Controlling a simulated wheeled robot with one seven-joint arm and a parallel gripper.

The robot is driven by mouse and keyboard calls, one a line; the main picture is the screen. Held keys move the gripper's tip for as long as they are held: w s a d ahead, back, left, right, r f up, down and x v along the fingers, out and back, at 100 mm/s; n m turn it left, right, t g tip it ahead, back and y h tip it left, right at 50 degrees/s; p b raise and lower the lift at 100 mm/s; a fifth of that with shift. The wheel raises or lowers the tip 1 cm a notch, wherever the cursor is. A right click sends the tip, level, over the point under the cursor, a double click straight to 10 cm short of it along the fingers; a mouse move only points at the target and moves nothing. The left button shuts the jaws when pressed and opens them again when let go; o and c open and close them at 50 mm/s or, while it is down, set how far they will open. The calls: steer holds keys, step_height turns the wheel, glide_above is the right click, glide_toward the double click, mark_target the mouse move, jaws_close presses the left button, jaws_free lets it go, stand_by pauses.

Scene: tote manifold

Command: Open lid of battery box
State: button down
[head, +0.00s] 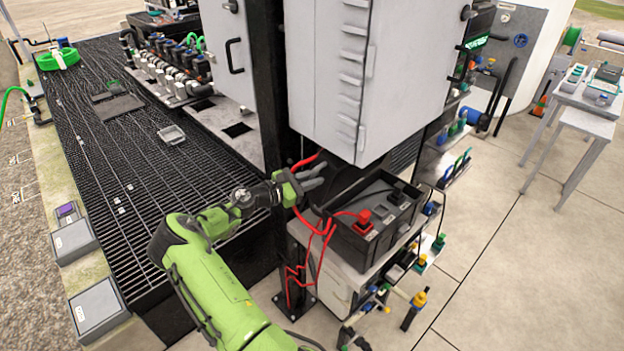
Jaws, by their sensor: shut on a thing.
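The black battery box (378,240) stands on a light cabinet below the grey enclosure. Its top is open to view, with a red terminal plug (364,217) and a black terminal (396,196) showing inside. A dark panel (343,183), which looks like the lid, stands raised at the box's back left side. My green gripper (312,177) is at this panel's upper left edge, with its grey fingers shut on it. The exact contact is small and partly hidden.
Red cables (312,228) hang left of the box, close to my gripper. The grey enclosure (345,75) overhangs the box closely. A black post stands behind my wrist. Coloured valves (415,308) line the cabinet's right side.

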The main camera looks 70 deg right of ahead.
steer(key=c, duration=1.2)
jaws_free()
steer(key=b+v, duration=0.2)
steer(key=v, duration=1.3)
steer(key=shift+w+a+f, duration=0.1)
steer(key=shift+w+a, duration=0.1)
steer(key=shift+a, duration=0.2)
